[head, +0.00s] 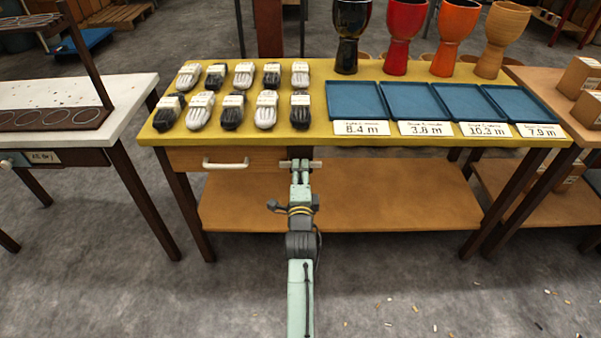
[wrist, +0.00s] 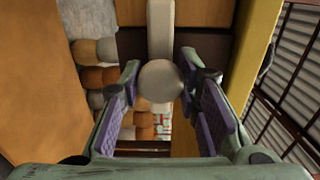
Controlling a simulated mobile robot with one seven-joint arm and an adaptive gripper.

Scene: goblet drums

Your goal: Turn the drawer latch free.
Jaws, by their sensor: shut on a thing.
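The drawer latch (head: 316,164) is a small pale bar at the right end of the wooden drawer front (head: 262,160), under the yellow tabletop. In the head view the bar lies about level. In the wrist view the latch (wrist: 160,28) is a cream bar with a rounded end. My gripper (head: 300,164) reaches the latch from the front. In the wrist view my gripper (wrist: 160,78) has its purple-padded fingers on either side of the rounded end, shut on it. The fingers hide part of the latch in the head view.
A white drawer handle (head: 226,164) is left of the latch. An orange lower shelf (head: 400,205) runs below. Dark table legs (head: 187,205) stand at the sides.

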